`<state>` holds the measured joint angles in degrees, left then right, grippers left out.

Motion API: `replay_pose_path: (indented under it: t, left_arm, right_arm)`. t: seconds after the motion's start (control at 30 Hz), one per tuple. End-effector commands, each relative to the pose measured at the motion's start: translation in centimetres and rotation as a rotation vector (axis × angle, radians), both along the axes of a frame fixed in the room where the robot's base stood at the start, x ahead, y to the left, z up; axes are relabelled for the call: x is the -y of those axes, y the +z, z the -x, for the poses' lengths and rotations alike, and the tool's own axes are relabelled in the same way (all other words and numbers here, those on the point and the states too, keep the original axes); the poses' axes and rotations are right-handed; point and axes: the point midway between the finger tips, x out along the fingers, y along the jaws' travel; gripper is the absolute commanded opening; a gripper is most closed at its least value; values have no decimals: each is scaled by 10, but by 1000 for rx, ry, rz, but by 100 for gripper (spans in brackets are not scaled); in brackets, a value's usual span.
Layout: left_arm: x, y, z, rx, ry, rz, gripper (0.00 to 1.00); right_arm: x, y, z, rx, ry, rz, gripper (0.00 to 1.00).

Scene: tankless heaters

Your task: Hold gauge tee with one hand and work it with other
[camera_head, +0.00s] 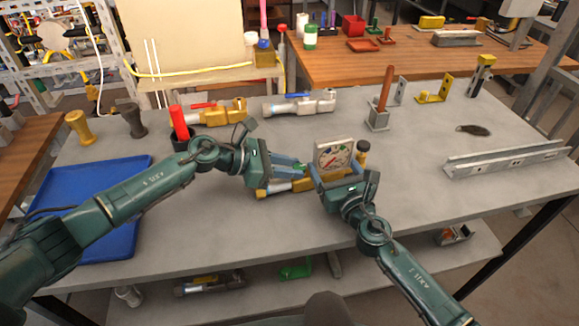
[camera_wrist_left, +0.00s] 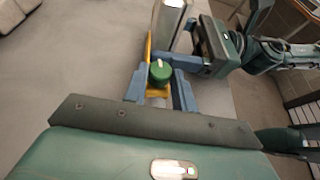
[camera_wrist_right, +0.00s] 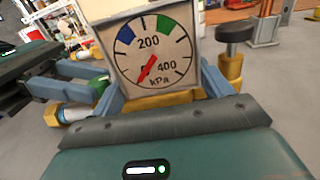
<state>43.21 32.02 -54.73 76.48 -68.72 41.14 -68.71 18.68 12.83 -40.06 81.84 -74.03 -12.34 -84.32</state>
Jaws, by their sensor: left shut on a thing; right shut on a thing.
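The gauge tee (camera_head: 283,188) is a brass-coloured fitting with a square-faced gauge (camera_head: 333,154) standing on it. In the right wrist view the gauge (camera_wrist_right: 149,45) reads in kPa, with a blue and a green mark. Its red needle points to the lower left. My right gripper (camera_head: 336,172) is shut on the brass body just below the gauge. My left gripper (camera_head: 300,166) is shut on the tee's green knob (camera_wrist_left: 159,72), with a blue finger on either side. A black-topped brass part (camera_wrist_right: 234,45) stands to the gauge's right. The exact finger contact is partly hidden.
A blue tray (camera_head: 75,190) lies at the table's left. Behind the tee are a red-handled brass valve (camera_head: 222,112) and a blue-handled grey one (camera_head: 299,103). A metal rail (camera_head: 505,158) lies at the right. The grey tabletop in front is clear.

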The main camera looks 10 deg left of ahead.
Motion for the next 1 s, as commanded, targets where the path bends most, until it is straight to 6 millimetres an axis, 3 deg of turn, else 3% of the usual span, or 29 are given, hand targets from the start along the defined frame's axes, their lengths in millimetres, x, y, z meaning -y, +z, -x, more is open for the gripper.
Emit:
replay_pose_path:
  t: [0.23, 0.27, 0.5, 0.8, 1.0]
  left_arm:
    - [-1, -2, 0, 0, 3, -3, 4]
    - [-1, -2, 0, 0, 3, -3, 28]
    - [-1, -1, 0, 0, 2, -2, 48]
    - [-3, 1, 0, 1, 3, -1, 49]
    - [-29, 11, 9, 0, 4, -4, 49]
  right_arm:
    - [0, -1, 1, -1, 2, -1, 30]
    - [0, -1, 1, -1, 2, -1, 30]
    - [0, -1, 0, -1, 1, -1, 30]
    - [0, -1, 0, -1, 1, -1, 30]
    - [0, -1, 0, -2, 0, 0, 30]
